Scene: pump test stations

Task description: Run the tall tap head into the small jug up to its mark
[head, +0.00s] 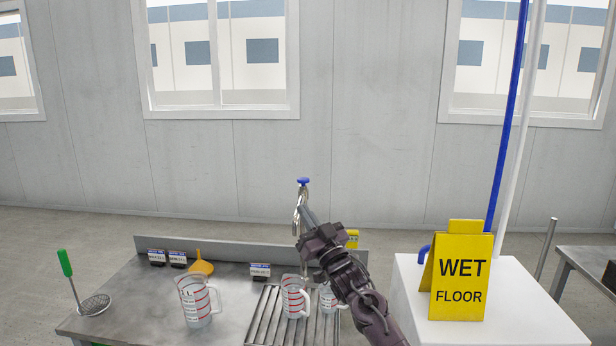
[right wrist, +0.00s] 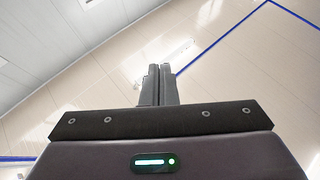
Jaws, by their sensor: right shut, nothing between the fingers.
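The tall tap head (head: 303,183) has a blue knob on top and a metal body below it. My right gripper (head: 303,212) is shut and empty, its fingertips overlapping the tap body just below the knob; I cannot tell whether they touch. The right wrist view shows its two fingers (right wrist: 158,84) together. A small jug (head: 328,302) stands at the right of the slatted drain grate, partly hidden by my right arm. A larger jug with red marks (head: 293,300) stands left of it on the grate. Water levels are unclear. My left gripper is out of view.
The biggest jug (head: 195,302) stands on the metal bench (head: 130,300), with an orange funnel (head: 202,266) behind it. A yellow wet floor sign (head: 460,278) stands on a white block (head: 520,315) at right.

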